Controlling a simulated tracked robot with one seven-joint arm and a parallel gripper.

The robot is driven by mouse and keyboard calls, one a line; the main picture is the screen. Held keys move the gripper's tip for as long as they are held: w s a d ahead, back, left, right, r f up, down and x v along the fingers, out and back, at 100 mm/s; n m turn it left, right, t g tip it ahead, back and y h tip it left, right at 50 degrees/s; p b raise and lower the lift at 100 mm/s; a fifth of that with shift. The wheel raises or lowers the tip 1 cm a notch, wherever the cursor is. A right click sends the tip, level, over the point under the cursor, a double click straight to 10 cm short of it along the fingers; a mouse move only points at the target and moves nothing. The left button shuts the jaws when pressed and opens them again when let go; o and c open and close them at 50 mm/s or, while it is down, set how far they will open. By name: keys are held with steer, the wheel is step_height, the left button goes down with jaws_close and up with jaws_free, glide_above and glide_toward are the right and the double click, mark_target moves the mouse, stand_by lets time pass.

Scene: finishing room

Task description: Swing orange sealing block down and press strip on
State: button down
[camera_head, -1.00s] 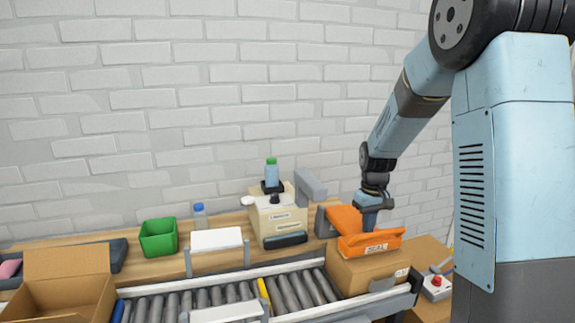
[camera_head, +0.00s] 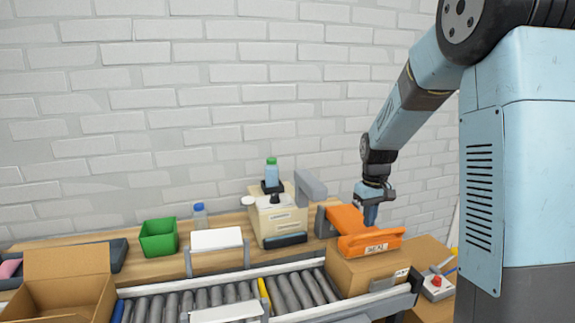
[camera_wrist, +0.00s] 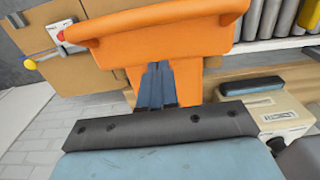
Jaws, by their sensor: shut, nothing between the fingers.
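My gripper (camera_head: 371,219) is shut and empty, fingers pointing down just above or at the orange arm behind the block's front bar. In the wrist view the shut fingers (camera_wrist: 157,72) are in front of the orange surface (camera_wrist: 150,42); whether they touch it is unclear.
The box stands at the right end of the roller conveyor (camera_head: 290,292). A cream machine (camera_head: 279,220) with a bottle on top is left of the post. A red-button control box (camera_head: 437,286) is at the right. A green bin (camera_head: 158,238) and an open carton (camera_head: 65,285) are further left.

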steer(key=shift+r, duration=2.35)
steer(key=s+r+m+t, duration=0.1)
steer(key=s+r, duration=0.3)
steer(key=s, duration=0.5)
steer(key=s+r+m+t, duration=0.1)
steer(key=s+r, duration=0.3)
steer(key=s, duration=0.6)
steer(key=s+r+m+t, duration=0.1)
steer(key=s+r+t, duration=0.2)
steer(key=s, duration=0.6)
steer(key=shift+s+r+m+t, duration=0.15)
steer(key=shift+r+m+t, duration=0.15)
steer(key=shift+r, duration=0.15)
